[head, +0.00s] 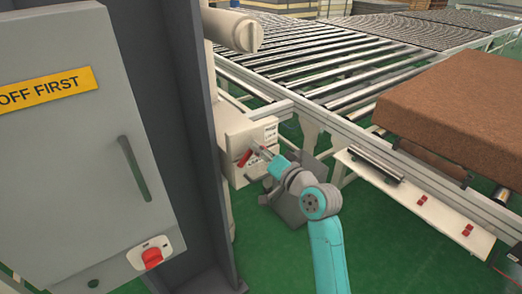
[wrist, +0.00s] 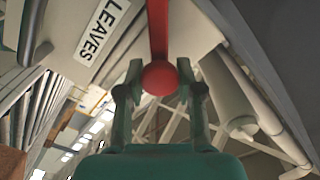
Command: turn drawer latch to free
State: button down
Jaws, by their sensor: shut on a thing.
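The drawer latch shows in the wrist view as a red lever (wrist: 158,40) ending in a round red knob (wrist: 160,77). My gripper (wrist: 160,85) is shut on the latch, with one finger on each side of the knob. In the head view the red latch (head: 244,158) sits on the front of a small white drawer unit (head: 236,136), and my gripper (head: 262,157) reaches it from the right. The fingertips are small there, and the exact turn of the lever is hard to read.
A grey cabinet (head: 75,200) with a red switch (head: 151,256) and a dark post (head: 198,150) stand close at left. A roller conveyor (head: 330,62) runs behind. A brown mattress block (head: 460,105) and a white shelf (head: 410,197) are at right. Green floor (head: 270,240) is open below.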

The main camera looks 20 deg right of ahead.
jog(key=m, duration=0.4)
jog(key=shift+m, duration=0.3)
jog(key=shift+f+m, duration=0.1)
jog(key=shift+m, duration=1.9)
jog(key=c, duration=0.8)
grip_release()
jog(key=shift+d, duration=0.1)
jog(key=shift+o, duration=0.2)
jog(key=v, duration=1.2)
